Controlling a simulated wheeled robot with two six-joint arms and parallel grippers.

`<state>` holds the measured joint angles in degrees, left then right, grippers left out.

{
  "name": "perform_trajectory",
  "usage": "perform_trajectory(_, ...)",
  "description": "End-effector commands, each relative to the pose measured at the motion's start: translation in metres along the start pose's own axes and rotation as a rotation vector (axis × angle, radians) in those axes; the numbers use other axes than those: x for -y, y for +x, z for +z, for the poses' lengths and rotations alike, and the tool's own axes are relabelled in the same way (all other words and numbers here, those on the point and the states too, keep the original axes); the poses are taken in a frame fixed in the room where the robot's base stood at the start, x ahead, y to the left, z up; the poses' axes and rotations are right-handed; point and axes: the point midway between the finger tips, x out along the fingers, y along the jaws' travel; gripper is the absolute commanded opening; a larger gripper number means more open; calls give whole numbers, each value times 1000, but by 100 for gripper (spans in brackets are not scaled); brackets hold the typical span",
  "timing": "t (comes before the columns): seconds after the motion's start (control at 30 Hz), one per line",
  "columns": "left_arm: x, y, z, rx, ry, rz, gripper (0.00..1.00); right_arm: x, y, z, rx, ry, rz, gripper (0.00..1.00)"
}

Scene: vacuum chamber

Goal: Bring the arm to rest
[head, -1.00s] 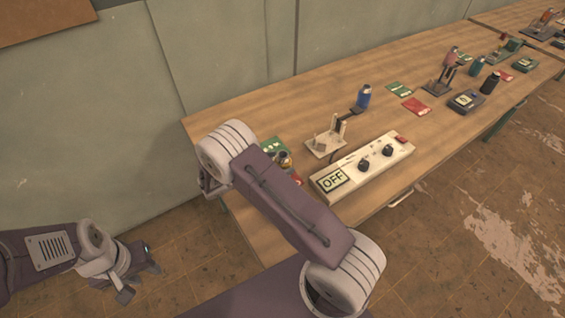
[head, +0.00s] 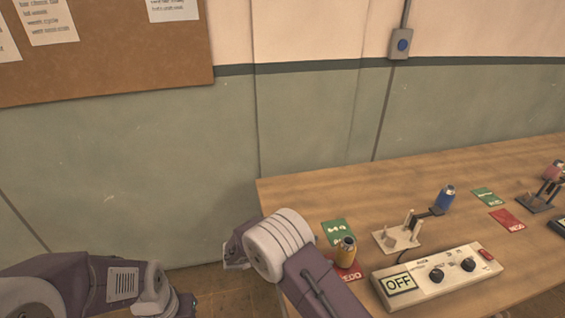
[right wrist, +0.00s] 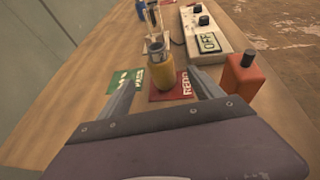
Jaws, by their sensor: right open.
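My right arm reaches up from the bottom of the head view, its wrist end at the near left corner of the table (head: 300,185). In the right wrist view my right gripper (right wrist: 164,84) is open and empty, its two fingers apart. A yellow bottle with a dark neck (right wrist: 162,72) shows beyond and between the fingers, standing by a red card; in the head view this yellow bottle (head: 345,252) is just right of my arm. My left gripper (head: 183,303) shows only partly at the lower left edge, its fingers cut off.
A white control box reading OFF (head: 440,275), a small pegged stand (head: 398,237) and a blue bottle (head: 445,198) stand on the table. Green (head: 338,230) and red cards lie there. An orange box with a black button (right wrist: 243,78) is right of the right gripper. A wall is behind.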

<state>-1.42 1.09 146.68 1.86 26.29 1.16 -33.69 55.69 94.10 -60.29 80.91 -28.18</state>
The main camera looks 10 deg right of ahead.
Motion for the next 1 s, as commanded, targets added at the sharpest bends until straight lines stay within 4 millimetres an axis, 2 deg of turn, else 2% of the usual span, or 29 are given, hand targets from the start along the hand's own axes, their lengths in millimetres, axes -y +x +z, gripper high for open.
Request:
perform_trajectory(0.07, 0, 0, 0, 0, 0, 0, 36, 0, 8, 10, -6, 27, -24, 75)
perform_trajectory(0.17, 0, 0, 0, 0, 0, 0, 36, 0, 24, 58, -36, 149, -76, 75)
perform_trajectory(0.2, 0, 0, 0, 0, 0, 0, 36, 15, 34, 82, -56, 204, -128, 75)
perform_trajectory(0.23, 0, 0, 0, 0, 0, 0, 36, 31, 41, 95, -86, 245, -179, 75)
perform_trajectory(0.3, 0, 0, 0, 0, 0, 0, 36, 74, 53, 107, -203, 361, -298, 75)
perform_trajectory(0.37, 0, 0, 0, 0, 0, 0, 36, 111, 53, 101, -328, 493, -401, 75)
perform_trajectory(0.43, 0, 0, 0, 0, 0, 0, 36, 147, 42, 84, -483, 685, -521, 75)
perform_trajectory(0.5, 0, 0, 0, 0, 0, 0, 36, 172, 22, 60, -634, 907, -643, 75)
perform_trajectory(0.57, 0, 0, 0, 0, 0, 0, 36, 183, 1, 38, -745, 1106, -749, 75)
perform_trajectory(0.63, 0, 0, 0, 0, 0, 0, 36, 185, -20, 16, -833, 1295, -853, 75)
perform_trajectory(0.73, 0, 0, 0, 0, 0, 0, 36, 178, -34, -5, -884, 1485, -964, 75)
perform_trajectory(0.87, 0, 0, 0, 0, 0, 0, 36, 158, -35, -5, -919, 1624, -984, 75)
perform_trajectory(1.0, 0, 0, 0, 0, 0, 0, 36, 157, -35, -5, -915, 1631, -989, 75)
